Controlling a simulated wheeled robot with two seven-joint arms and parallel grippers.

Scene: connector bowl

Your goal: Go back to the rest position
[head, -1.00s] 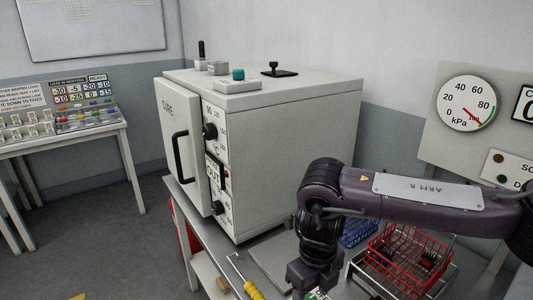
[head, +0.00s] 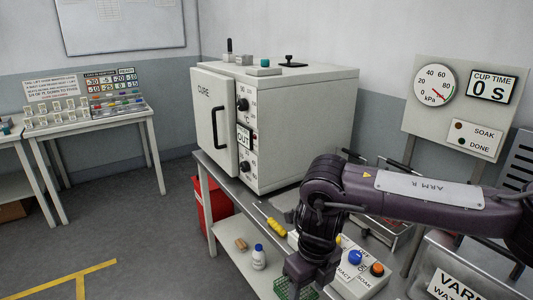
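My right arm (head: 420,188), dark purple with an "ARM R" plate, comes in from the right and bends down at its elbow. My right gripper (head: 303,270) hangs at the lower middle, beside a control box (head: 362,278) with blue and orange buttons and above a green basket (head: 287,288). Its fingers are too dark and hidden to tell whether they are open or shut. My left arm and gripper are not in the head view.
A cream curing oven (head: 305,125) stands on the bench behind my arm. A yellow-handled screwdriver (head: 274,222) lies at the bench edge. A white bottle (head: 259,257) is on the lower shelf. A gauge board (head: 465,110) stands at right. Open floor lies left.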

